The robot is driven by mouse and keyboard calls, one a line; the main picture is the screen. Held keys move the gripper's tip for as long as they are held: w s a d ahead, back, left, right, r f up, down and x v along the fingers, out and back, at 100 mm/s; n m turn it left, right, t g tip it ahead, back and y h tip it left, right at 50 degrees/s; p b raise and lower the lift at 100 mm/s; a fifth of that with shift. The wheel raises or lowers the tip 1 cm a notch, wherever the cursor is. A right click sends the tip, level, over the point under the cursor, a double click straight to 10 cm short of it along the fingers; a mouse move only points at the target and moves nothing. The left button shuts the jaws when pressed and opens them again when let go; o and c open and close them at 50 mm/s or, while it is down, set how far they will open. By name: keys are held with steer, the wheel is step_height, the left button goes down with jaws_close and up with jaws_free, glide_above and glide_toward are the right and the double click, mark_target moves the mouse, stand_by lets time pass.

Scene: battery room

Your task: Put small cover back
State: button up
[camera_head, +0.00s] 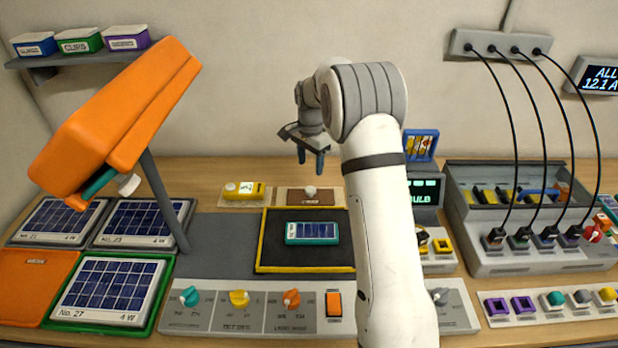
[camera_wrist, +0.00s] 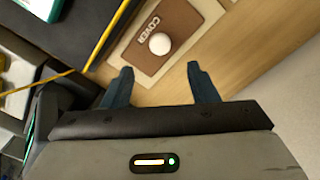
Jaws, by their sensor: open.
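The small cover is a brown plate with a round white knob and the word COVER. In the head view the cover (camera_head: 325,197) lies on a pale beige base at the back of the bench, behind the black mat. In the wrist view the cover (camera_wrist: 178,22) is ahead of the fingertips, with its knob roughly in line with the gap. My gripper (camera_head: 311,166) points down above the cover, apart from it. In the wrist view my gripper (camera_wrist: 160,80) is open, with nothing between its dark blue fingers.
A yellow-edged black mat (camera_head: 283,262) holds a small teal-framed solar panel (camera_head: 312,233). A yellow block (camera_head: 245,190) with a white knob stands left of the cover. An orange lamp head (camera_head: 115,120) overhangs the left. A grey box (camera_head: 545,260) with black cables stands right.

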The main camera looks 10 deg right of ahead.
steer(key=s+r+n+t, duration=0.1)
steer(key=s+r+n, duration=0.4)
steer(key=s+r, duration=0.95)
steer(key=s+f+n+t, duration=0.1)
steer(key=s+n, duration=0.5)
steer(key=s, duration=1.7)
steer(key=shift+s+a+f+t, duration=0.2)
steer(key=shift+s+f+t, duration=0.15)
steer(key=shift+t, duration=0.35)
